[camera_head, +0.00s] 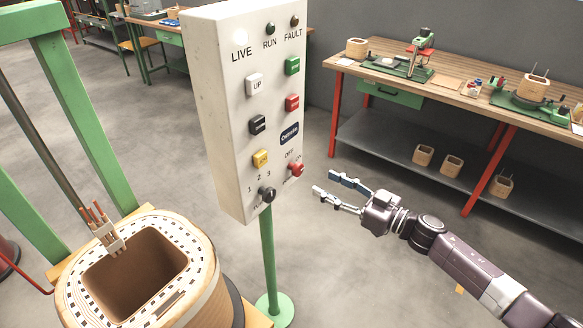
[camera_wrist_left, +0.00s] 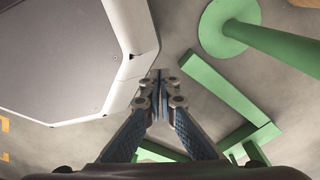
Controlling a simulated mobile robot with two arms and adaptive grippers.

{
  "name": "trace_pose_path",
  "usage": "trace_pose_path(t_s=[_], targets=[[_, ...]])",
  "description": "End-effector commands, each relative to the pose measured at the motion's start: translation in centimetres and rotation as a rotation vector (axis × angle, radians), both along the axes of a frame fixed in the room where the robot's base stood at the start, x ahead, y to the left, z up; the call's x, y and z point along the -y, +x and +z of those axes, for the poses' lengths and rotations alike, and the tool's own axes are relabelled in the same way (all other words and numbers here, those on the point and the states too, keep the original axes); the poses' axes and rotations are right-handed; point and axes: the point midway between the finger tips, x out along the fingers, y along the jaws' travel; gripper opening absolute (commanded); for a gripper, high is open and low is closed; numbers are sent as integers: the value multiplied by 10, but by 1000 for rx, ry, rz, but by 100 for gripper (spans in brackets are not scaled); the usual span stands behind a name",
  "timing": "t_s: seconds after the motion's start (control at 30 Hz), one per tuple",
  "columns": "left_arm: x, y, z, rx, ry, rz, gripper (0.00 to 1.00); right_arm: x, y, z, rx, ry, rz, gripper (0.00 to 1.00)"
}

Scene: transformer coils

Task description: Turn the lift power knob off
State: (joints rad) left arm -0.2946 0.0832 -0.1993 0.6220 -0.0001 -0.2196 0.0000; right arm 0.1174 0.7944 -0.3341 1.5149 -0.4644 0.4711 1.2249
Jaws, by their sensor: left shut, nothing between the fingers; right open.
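The lift power knob (camera_head: 296,169) is the small red knob at the lower right of the white control box (camera_head: 225,120), with OFF and ON lettering by it. A dark knob (camera_head: 267,194) sits lower left of it. My right gripper (camera_head: 324,186) comes in from the right, its fingers open and empty, a little to the right of the red knob and apart from it. My left gripper (camera_wrist_left: 160,80) shows only in the left wrist view, its fingers together with nothing between them, away from the knob. The knob's exact setting is too small to read.
The box stands on a green post (camera_head: 267,260) with a round base. A large coil (camera_head: 140,270) and green frame (camera_head: 85,110) stand left. A workbench (camera_head: 460,90) with tools is at the back right. Open floor lies between box and bench.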

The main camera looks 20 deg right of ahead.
Motion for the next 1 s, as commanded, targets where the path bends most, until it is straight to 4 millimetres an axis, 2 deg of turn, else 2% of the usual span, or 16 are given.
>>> trace_pose_path(t_s=[0.07,0.17,0.4,0.6,0.97,1.0], targets=[[-1,0,0,-1,1,0,0,-6,0,8,7,3,24,47],[-1,-2,2,-2,1,0,0,-12,7,11,7,7,26,47],[4,-14,8,-17,-4,2,0,-35,37,12,9,8,23,47],[5,-12,10,-17,-6,1,0,-49,56,10,6,6,21,47],[5,-5,11,-7,-6,0,0,-53,60,8,5,4,22,47],[5,-5,11,-7,-6,0,0,-52,60,8,5,4,22,42]])
